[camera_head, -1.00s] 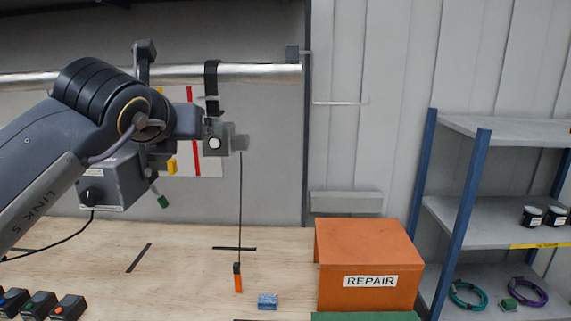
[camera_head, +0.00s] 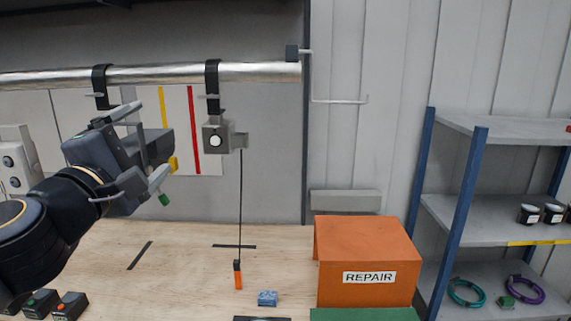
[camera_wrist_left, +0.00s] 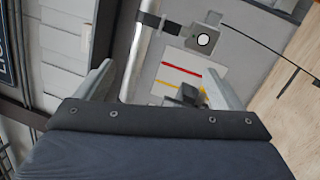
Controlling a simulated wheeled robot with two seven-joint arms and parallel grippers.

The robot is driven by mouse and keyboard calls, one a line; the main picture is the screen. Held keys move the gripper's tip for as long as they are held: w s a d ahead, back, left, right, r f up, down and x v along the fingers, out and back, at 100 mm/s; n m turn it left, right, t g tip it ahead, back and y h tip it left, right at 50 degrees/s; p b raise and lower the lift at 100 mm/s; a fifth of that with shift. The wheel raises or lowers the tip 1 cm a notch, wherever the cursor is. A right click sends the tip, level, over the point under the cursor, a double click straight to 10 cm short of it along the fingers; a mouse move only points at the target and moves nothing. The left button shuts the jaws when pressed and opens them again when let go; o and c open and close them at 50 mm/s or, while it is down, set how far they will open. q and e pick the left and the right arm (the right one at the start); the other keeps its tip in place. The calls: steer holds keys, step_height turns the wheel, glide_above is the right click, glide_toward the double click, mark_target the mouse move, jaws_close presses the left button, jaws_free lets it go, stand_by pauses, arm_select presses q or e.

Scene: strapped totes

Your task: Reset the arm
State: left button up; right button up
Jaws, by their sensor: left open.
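My left gripper (camera_head: 145,143) is in the left part of the head view, in front of the grey wall panel. Its two fingers are spread, and it also shows in the left wrist view (camera_wrist_left: 160,85) with no object clearly held. A dark grey device (camera_head: 157,146) with a yellow part (camera_head: 173,163) and a green tip shows near the fingers; I cannot tell whether they touch. A grey box with a white dial (camera_head: 216,139) hangs by a strap from the pipe, right of the gripper. My right gripper is not in view.
The metal pipe (camera_head: 260,72) runs across above my arm. An orange handle (camera_head: 238,275) hangs on a cord over the wooden bench (camera_head: 190,265). A shelf rack (camera_head: 468,210) is at far right.

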arm_select(q)
steer(key=s+f+m+g, duration=0.4)
steer(key=s+f, duration=0.3)
steer(key=f, duration=0.5)
steer(key=s+f+m+g, duration=0.5)
steer(key=s+f+m, duration=0.2)
steer(key=f, duration=0.6)
steer(key=s+f+m+g, duration=0.5)
steer(key=s+f, duration=0.3)
steer(key=f, duration=0.5)
steer(key=shift+d+m, duration=0.35)
steer(key=shift+m, duration=0.05)
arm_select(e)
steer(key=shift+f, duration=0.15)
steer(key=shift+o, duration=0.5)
